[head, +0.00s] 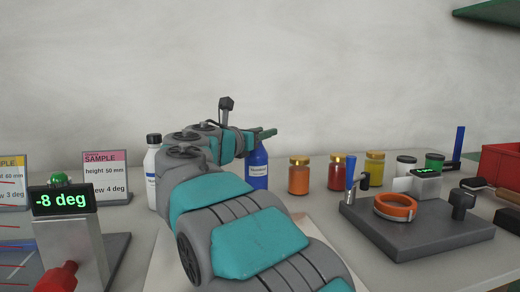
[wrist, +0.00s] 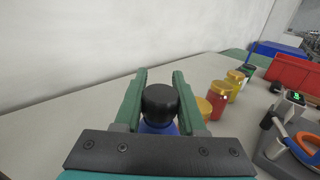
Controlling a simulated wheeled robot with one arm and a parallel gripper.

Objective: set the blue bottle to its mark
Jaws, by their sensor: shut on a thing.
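The blue bottle (head: 258,165) has a white label and stands upright at the table's back, partly behind my arm in the head view. My gripper (head: 262,134) is at its top. In the wrist view the green fingers of my gripper (wrist: 159,84) are on both sides of the bottle's black cap (wrist: 159,101), shut on it. A little blue of the bottle (wrist: 158,127) shows below the cap. My arm hides part of the bottle, and I cannot tell whether its base touches the table. I cannot make out its mark.
A display (head: 61,200) reads -8 deg. A sample card (head: 105,176) says height 50 mm, with a 4 deg skew. A white bottle (head: 153,170) stands left. An orange jar (head: 299,177) and several others stand right. A dark plate (head: 420,240) holds an orange ring (head: 396,207).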

